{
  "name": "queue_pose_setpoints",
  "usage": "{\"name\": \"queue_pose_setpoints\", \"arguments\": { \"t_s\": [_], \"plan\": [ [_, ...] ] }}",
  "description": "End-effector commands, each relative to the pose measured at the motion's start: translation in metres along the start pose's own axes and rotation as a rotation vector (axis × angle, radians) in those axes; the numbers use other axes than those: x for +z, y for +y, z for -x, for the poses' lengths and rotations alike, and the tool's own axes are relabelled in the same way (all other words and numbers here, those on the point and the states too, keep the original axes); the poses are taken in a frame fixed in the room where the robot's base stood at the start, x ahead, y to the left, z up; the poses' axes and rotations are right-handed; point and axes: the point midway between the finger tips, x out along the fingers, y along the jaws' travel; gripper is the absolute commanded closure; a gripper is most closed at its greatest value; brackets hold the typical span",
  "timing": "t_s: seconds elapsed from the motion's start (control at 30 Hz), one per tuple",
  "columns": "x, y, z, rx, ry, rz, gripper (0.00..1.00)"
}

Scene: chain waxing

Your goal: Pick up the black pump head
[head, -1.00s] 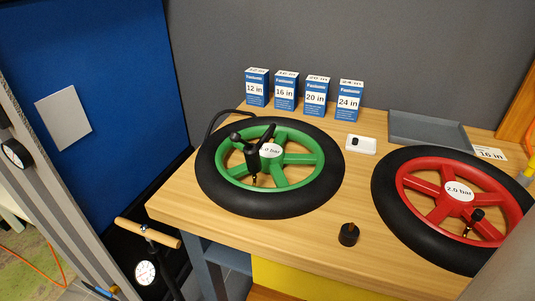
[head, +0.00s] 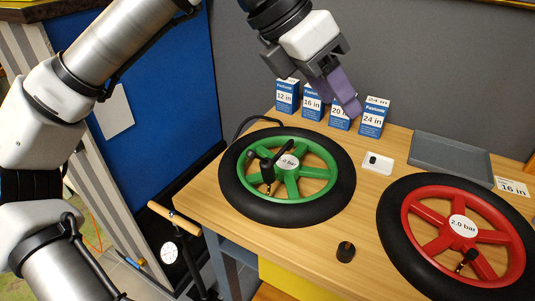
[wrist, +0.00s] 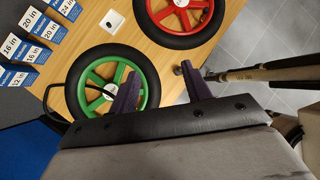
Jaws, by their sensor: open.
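The black pump head (head: 268,172) stands on the green wheel (head: 327,172), left of its hub, with a lever slanting up to the right. A black hose (head: 247,123) curves behind the wheel's tyre. My gripper (head: 347,107) is open and empty, with purple fingers, well above the table in front of the blue boxes and up and right of the pump head. In the wrist view my spread fingers (wrist: 160,88) reach over the table edge and the green wheel (wrist: 88,103). The pump head is hard to make out there, partly behind a finger.
A red wheel (head: 418,232) lies at the right. A small black cap (head: 345,252) sits near the front edge. The floor pump's wooden handle (head: 174,218) is at front left.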

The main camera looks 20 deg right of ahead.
Motion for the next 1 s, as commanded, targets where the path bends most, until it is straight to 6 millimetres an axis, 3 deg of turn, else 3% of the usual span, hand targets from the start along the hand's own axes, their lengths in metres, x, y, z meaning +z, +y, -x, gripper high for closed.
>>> {"name": "queue_pose_setpoints", "arguments": {
  "t_s": [0.1,0.3,0.47,0.8,1.0],
  "plan": [
    [-0.017,0.038,-0.001,0.154,0.265,0.104,0.52],
    [-0.043,0.071,0.015,0.304,0.517,0.226,0.52],
    [-0.056,0.080,0.013,0.336,0.574,0.255,0.52],
    [-0.091,0.094,-0.036,0.334,0.573,0.253,0.52],
    [-0.100,0.097,-0.048,0.335,0.571,0.252,0.52]
  ]
}}
